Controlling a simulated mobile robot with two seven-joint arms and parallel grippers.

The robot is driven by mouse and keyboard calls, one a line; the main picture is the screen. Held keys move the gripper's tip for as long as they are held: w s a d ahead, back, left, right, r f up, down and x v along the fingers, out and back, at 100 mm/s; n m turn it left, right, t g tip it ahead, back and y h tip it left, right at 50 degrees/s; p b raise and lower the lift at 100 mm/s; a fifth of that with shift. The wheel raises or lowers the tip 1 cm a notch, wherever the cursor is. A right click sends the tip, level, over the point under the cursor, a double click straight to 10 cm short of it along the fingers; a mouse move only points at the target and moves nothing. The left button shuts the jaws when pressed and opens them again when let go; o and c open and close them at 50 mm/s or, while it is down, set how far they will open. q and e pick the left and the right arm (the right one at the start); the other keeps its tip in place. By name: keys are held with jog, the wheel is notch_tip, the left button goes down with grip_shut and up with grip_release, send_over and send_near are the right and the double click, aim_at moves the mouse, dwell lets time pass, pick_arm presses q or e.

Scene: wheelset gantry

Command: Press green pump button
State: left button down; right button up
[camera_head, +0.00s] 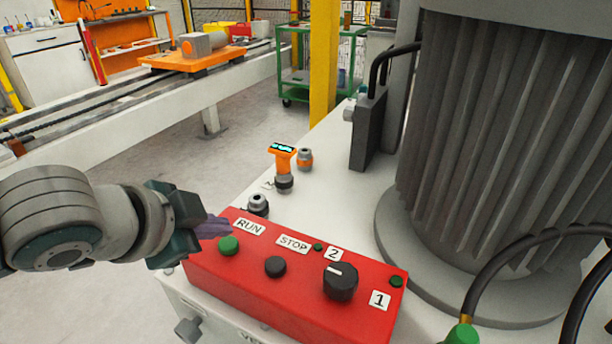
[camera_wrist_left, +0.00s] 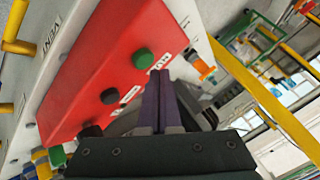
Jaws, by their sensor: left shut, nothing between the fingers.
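The green pump button (camera_head: 229,246) is a round green knob at the left end of a red control box (camera_head: 262,291), beside the RUN label (camera_head: 249,227). It also shows in the left wrist view (camera_wrist_left: 143,58). My left gripper (camera_head: 222,228) is shut and empty, its purple fingers just left of and behind the button in the head view. In the left wrist view the fingers (camera_wrist_left: 160,82) end beside the RUN label, close to the button; whether they touch the box I cannot tell. My right gripper is not in view.
A black STOP button (camera_head: 275,267) and a black rotary selector (camera_head: 340,282) share the box. A large grey ribbed motor (camera_head: 500,130) stands to the right. An orange gauge (camera_head: 282,156) and fittings stand behind the box. A yellow post (camera_head: 324,60) rises further back.

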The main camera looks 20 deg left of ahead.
aim_at(222, 249)
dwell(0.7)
pick_arm(q)
jog(key=shift+f, duration=0.4)
jog(key=shift+f+b, duration=0.3)
jog(key=shift+f, duration=0.2)
dwell(0.5)
jog(key=shift+r, duration=0.1)
jog(key=shift+r+p, duration=0.8)
jog(key=shift+p, duration=0.3)
notch_tip(222, 249, up, 5)
jog(key=p, duration=0.5)
jog(key=shift+r+p, duration=0.1)
jog(key=shift+p, duration=0.3)
